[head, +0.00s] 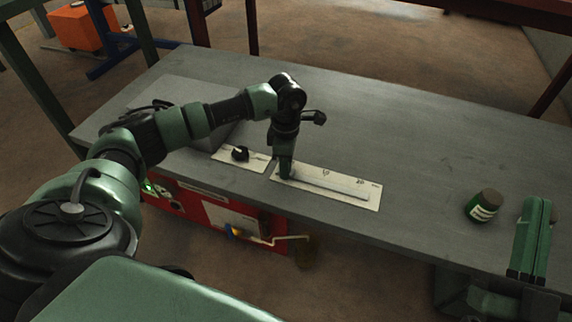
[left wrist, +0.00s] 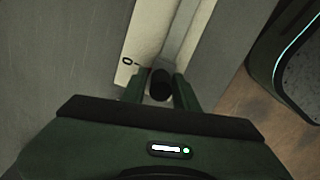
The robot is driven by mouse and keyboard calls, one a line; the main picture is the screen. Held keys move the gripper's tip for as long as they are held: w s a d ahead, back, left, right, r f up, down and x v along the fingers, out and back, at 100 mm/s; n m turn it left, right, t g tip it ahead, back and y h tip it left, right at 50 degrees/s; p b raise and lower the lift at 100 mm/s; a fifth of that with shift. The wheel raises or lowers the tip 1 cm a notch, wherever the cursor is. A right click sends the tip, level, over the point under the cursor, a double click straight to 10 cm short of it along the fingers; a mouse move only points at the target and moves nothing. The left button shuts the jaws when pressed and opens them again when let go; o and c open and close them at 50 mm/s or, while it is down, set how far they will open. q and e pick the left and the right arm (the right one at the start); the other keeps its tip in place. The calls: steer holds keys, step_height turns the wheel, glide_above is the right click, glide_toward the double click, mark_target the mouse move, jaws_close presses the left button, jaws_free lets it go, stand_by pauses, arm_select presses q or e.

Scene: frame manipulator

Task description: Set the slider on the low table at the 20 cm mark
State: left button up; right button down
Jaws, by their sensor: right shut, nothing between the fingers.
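The slider's pale scale plate (head: 330,188) lies on the low table (head: 400,130), with marks 10 and 20 readable towards its right end. My left gripper (head: 286,174) points down at the plate's left end and hides the slider's knob in the head view. In the left wrist view the dark round knob (left wrist: 161,85) stands between my left fingertips (left wrist: 161,92), by the 0 mark. The fingers are close on both sides of it; whether they touch it I cannot tell. My right gripper (head: 527,272) is shut and empty at the table's right front.
A smaller plate with a black knob (head: 240,154) lies just left of the scale plate. A grey box (head: 185,100) stands behind my left arm. A dark green jar (head: 482,206) stands near my right gripper. A red cabinet (head: 215,212) is below the table's front edge.

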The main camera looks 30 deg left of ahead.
arm_select(q)
jaws_close()
stand_by(1.2)
